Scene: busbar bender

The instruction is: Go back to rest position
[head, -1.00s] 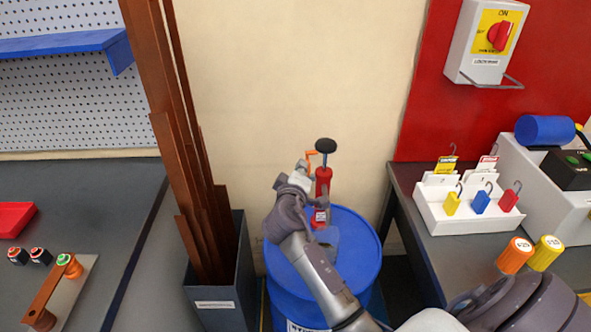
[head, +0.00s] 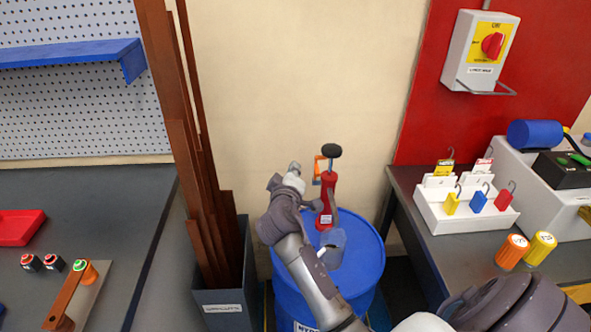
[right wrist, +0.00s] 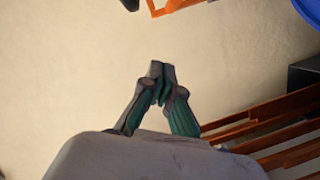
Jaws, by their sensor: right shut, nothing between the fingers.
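My right gripper (head: 294,168) is in the head view, in front of the wall and just left of the red hand pump. In the right wrist view its fingers (right wrist: 161,70) are closed together with nothing between them. The red pump (head: 328,200) has a black knob and an orange handle piece, and it stands upright on the blue drum (head: 362,262). The gripper is apart from the pump in the picture. My right forearm passes in front of the drum and hides part of it. My left gripper is not in view.
A grey bin (head: 224,306) of tall copper bars (head: 185,130) stands left of the drum. The right bench holds a white padlock rack (head: 465,222) and orange and yellow cylinders. A red switch panel (head: 430,110) is behind it. The left bench (head: 100,215) has a red tray.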

